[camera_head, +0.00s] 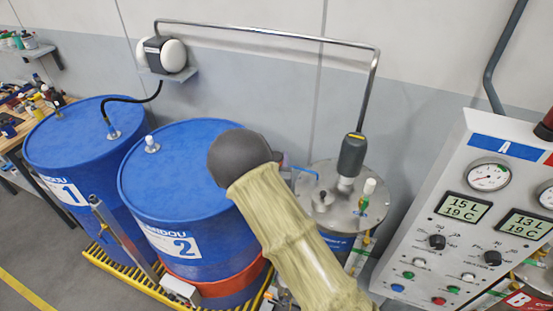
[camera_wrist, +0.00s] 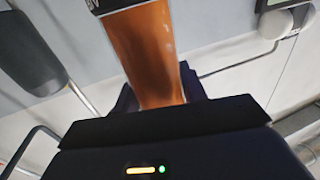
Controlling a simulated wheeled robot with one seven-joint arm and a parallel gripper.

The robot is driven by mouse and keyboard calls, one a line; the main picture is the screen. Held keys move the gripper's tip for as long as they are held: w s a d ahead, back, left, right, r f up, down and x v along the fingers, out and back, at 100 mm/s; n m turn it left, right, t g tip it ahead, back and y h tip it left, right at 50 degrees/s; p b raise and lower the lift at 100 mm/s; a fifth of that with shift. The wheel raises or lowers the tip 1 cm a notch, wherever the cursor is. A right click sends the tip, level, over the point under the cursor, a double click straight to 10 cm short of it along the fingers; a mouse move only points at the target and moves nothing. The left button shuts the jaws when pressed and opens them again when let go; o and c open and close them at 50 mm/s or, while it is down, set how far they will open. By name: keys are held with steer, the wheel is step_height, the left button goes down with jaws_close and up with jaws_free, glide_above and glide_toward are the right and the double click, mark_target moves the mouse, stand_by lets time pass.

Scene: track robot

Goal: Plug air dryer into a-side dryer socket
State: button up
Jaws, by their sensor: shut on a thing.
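The air dryer appears to be the amber-brown cylinder (camera_wrist: 150,50) with a dark, lettered end in the wrist view. My dark gripper (camera_wrist: 158,94) is shut on its near end and holds it off any surface that I can see. In the head view my sleeved arm covers the gripper and the dryer. A metal tank lid (camera_head: 322,212) lies just right of my arm. It carries a white-capped fitting (camera_head: 369,187) and a grey unit (camera_head: 352,155). The A panel (camera_head: 478,205) stands at the right. I cannot make out which fitting is the A-side dryer socket.
Blue drums 1 (camera_head: 75,135) and 2 (camera_head: 185,175) stand left on a yellow grate. A metal pipe (camera_head: 270,34) runs along the wall from a wall unit (camera_head: 165,54) down to the grey unit. A workbench (camera_head: 25,130) is at far left.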

steer(key=shift+s+r, duration=0.1)
steer(key=shift+s, duration=0.1)
steer(key=shift+d, duration=0.15)
steer(key=shift+a+b, duration=0.25)
steer(key=shift+b, duration=0.1)
stand_by(0.4)
steer(key=shift+w+d+b, duration=0.1)
steer(key=shift+w+b, duration=0.05)
steer(key=shift+b, duration=0.15)
